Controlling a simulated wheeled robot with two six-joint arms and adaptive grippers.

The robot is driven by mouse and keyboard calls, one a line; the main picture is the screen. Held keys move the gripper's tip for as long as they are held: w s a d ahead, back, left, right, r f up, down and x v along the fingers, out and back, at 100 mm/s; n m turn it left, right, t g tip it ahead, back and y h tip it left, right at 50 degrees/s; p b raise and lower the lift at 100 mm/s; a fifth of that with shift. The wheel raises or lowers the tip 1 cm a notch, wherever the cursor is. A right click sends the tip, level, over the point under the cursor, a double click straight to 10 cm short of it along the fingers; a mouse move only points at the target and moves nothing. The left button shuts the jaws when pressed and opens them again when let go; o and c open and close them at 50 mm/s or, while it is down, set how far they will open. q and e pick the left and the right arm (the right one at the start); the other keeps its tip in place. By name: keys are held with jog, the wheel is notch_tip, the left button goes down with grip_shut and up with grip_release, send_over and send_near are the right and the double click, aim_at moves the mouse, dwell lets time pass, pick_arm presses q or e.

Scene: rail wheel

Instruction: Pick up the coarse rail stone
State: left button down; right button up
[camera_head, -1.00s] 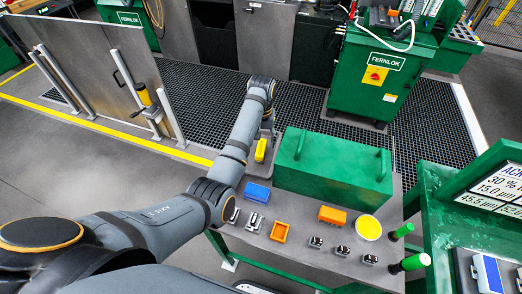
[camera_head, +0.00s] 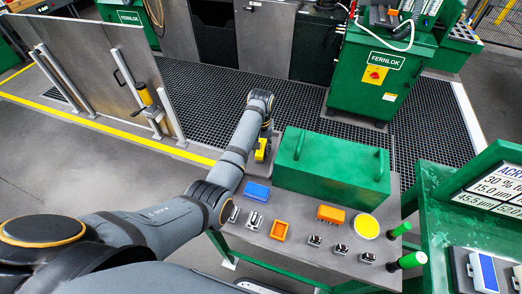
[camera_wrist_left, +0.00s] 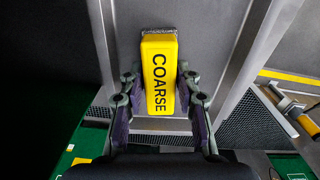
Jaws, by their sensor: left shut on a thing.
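The coarse rail stone (camera_wrist_left: 158,60) is a yellow block marked COARSE, with a grey strip at its far end in the left wrist view. In the head view the yellow stone (camera_head: 261,154) shows at the far left end of the grey table, partly hidden by my gripper. My left gripper (camera_wrist_left: 160,90) has one finger on each side of the stone and is shut on it. In the head view the left gripper (camera_head: 264,144) is at the end of the arm, over that table end. Whether the stone touches the surface below is unclear. My right gripper is not in view.
A green lidded box (camera_head: 330,168) stands just right of the stone.

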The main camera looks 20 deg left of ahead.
aim_at(261, 147)
pick_arm(q)
notch_tip(261, 147, up, 10)
jog(key=shift+r, duration=0.1)
dwell(0.4)
jog(key=c, duration=1.6)
grip_release()
jog(key=c, duration=0.4)
